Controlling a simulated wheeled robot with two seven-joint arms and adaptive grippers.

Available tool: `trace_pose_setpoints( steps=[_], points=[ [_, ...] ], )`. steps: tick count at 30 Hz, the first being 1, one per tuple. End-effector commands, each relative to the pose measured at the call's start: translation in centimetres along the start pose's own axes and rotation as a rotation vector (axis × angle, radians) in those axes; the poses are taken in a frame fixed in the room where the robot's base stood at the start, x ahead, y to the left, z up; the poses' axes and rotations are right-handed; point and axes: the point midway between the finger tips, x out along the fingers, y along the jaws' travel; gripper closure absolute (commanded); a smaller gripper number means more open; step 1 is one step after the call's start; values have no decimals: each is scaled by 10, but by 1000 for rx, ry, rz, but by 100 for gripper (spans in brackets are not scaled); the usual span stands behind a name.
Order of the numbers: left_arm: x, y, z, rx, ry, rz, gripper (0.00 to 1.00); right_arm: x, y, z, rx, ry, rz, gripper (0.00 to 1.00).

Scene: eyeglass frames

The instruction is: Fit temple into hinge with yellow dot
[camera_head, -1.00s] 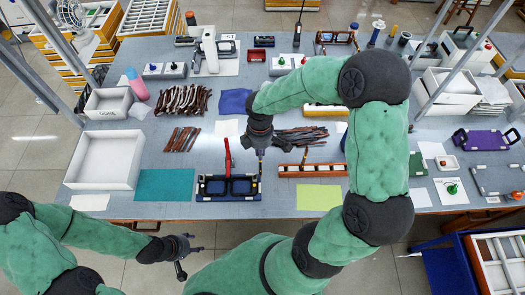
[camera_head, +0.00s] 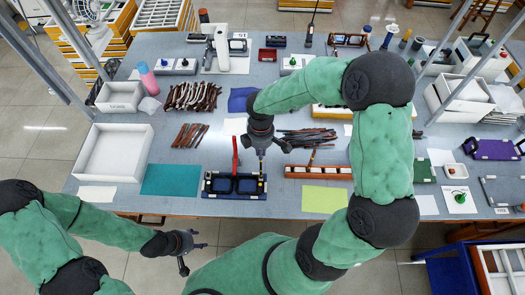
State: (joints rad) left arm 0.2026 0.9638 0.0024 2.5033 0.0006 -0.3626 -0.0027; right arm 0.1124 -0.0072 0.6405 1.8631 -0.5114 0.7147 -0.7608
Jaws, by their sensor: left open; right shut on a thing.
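A dark blue eyeglass frame (camera_head: 235,185) sits in a fixture at the front middle of the table, its two lens openings facing up. A red temple (camera_head: 235,154) stands up from its far side, left of centre. My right gripper (camera_head: 261,160) points down just above the right end of the frame. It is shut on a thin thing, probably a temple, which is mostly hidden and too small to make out. I cannot tell whether it touches the hinge. My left gripper (camera_head: 186,250) is open and empty, in front of the table edge.
Loose temples (camera_head: 192,96) lie in piles behind and left of the frame. A wooden rack (camera_head: 318,172) stands to its right, with a yellow-green mat (camera_head: 325,200) in front. A teal mat (camera_head: 171,179) and a white tray (camera_head: 114,153) lie to the left.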

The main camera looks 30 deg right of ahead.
Motion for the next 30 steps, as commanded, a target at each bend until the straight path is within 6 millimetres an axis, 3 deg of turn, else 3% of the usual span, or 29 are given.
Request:
trace_pose_setpoints(
  steps=[30],
  points=[
    [6,-2,0,0,0,0,49,9,0,0,1,0,-1,100]
  ],
)
